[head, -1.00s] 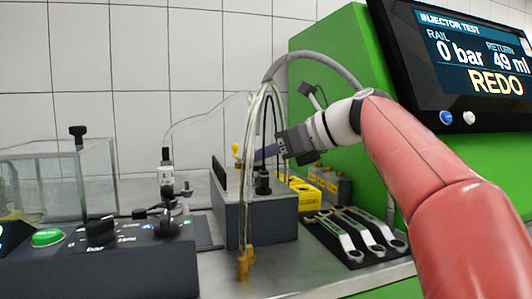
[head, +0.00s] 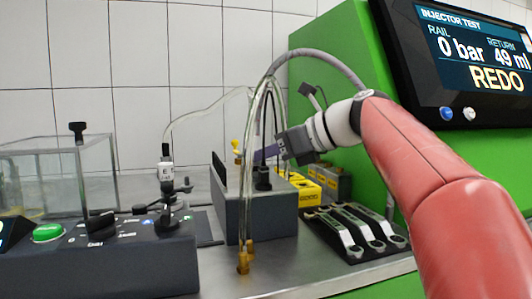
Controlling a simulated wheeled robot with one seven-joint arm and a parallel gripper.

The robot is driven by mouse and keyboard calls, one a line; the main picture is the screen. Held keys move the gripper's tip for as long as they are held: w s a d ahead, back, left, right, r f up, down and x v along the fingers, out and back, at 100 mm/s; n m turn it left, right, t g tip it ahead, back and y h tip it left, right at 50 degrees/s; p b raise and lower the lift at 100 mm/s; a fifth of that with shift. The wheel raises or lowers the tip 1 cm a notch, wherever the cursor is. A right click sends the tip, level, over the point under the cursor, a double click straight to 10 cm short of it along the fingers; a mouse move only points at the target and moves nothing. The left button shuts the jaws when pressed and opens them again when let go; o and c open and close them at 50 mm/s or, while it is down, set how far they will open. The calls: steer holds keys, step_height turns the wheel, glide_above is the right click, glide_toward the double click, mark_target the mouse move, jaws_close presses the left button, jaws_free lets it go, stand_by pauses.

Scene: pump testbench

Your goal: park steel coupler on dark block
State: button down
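The dark block (head: 258,219) is a dark grey box standing on the steel bench in the middle. My gripper (head: 264,153) comes in from the right and points left, over the top of this block. Its fingers are small and partly behind hanging hoses, so I cannot tell whether they hold anything. A black fitting (head: 262,179) stands upright at the block's top, just below the fingers. I cannot clearly pick out the steel coupler; it may be hidden among the hoses and fingers.
Clear hoses (head: 246,190) with brass ends (head: 243,260) hang before the block. An injector (head: 166,176) stands at left behind the control panel (head: 110,262). Yellow bins (head: 308,191) and wrenches (head: 352,232) lie to the right. The front bench strip is mostly clear.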

steer(key=shift+f, duration=0.15)
steer(key=c, duration=1.2)
jaws_free()
step_height(320, 180, up, 3)
steer(key=shift+f+p, duration=0.15)
steer(key=shift+p, duration=0.95)
steer(key=shift+r, duration=2.15)
